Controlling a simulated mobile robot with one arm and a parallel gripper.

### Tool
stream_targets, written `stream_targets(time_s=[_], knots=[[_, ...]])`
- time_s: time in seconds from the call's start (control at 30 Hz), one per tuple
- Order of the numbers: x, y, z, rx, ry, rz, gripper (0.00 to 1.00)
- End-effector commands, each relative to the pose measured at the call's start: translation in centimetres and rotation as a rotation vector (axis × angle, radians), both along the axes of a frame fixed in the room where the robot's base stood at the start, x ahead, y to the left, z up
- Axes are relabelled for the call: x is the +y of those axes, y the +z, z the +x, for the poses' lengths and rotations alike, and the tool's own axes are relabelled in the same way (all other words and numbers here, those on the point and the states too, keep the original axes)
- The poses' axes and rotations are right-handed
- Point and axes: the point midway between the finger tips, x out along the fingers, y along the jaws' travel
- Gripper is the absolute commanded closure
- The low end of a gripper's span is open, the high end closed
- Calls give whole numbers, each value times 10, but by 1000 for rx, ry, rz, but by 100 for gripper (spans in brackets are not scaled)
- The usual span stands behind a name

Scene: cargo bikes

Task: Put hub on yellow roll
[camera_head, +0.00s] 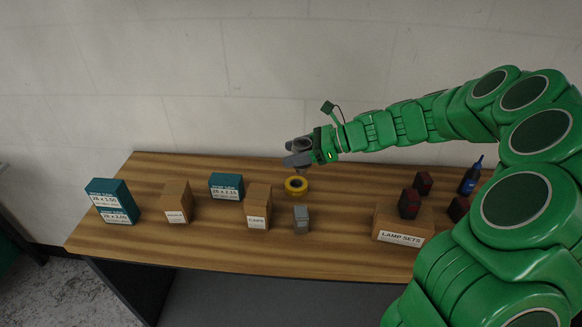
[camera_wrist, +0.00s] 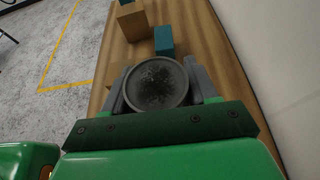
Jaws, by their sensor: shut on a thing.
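My gripper (camera_head: 296,153) is shut on the hub (camera_wrist: 158,82), a round dark grey piece with a speckled face. In the wrist view the hub fills the space between my two grey fingers. The yellow roll (camera_head: 296,190) is a ring with a dark centre lying on the wooden table. In the head view my gripper is above the roll and slightly behind it, with a small gap seen between them. The roll does not show in the wrist view, and the underside of the hub is hidden there.
A brown box (camera_head: 257,212) and a small grey box (camera_head: 301,219) stand in front of the roll. Teal boxes (camera_head: 112,202) (camera_head: 226,187) and a brown box (camera_head: 176,203) are at left. A lamp sets box (camera_head: 399,238), dark red blocks (camera_head: 410,204) and a blue bottle (camera_head: 470,180) are at right.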

Motion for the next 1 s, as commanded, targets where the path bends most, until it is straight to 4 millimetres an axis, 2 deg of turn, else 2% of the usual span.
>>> stream_targets(time_s=[0.3,0.43,0.77,1.0], knots=[[10,-36,26,4,2,0,82],[12,-46,35,-1,1,0,82],[14,-56,44,-1,1,1,82],[15,-86,45,4,2,2,82]])
